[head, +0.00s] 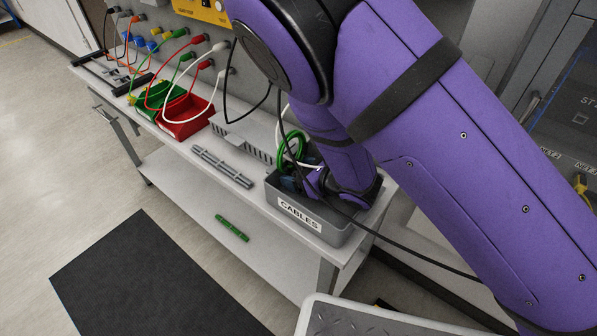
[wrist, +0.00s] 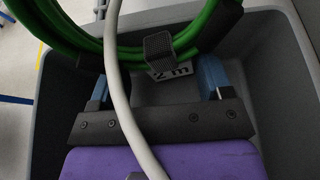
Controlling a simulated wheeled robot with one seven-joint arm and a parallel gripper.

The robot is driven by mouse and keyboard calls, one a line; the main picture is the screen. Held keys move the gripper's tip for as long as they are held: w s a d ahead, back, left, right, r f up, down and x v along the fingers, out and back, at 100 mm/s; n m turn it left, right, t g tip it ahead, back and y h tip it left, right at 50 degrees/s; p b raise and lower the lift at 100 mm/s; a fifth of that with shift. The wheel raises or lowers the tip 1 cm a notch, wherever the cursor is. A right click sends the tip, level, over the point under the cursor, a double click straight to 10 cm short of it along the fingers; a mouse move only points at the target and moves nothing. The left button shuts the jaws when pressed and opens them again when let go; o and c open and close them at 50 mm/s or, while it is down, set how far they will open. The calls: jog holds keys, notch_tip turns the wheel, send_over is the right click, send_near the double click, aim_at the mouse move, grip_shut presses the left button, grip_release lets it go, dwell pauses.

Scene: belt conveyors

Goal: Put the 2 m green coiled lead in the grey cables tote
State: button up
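The green coiled lead (head: 291,148) stands partly above the rim of the grey tote labelled CABLES (head: 275,197). In the wrist view the coil (wrist: 120,51) crosses in front of my gripper (wrist: 155,72), with a dark strap and a "2 m" tag between the fingers. My gripper, also low in the tote in the head view (head: 296,184), has its blue fingers wide apart. The tote's inner walls (wrist: 278,62) surround it. Whether the coil touches the tote floor is hidden.
A pale grey lead (wrist: 125,95) runs across the wrist view in front of my gripper. Red (head: 188,123) and green (head: 150,103) bins stand on the bench, near plugged leads. A slotted grey strip (head: 222,166) lies left of the tote. A green strip (head: 232,228) lies on the lower shelf.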

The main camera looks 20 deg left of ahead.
jog(key=shift+s+f, duration=0.1)
jog(key=shift+f, duration=0.05)
jog(key=shift+r, duration=0.2)
jog(key=v, duration=0.7)
jog(key=shift+d+r, duration=0.2)
jog(key=shift+r, duration=0.35)
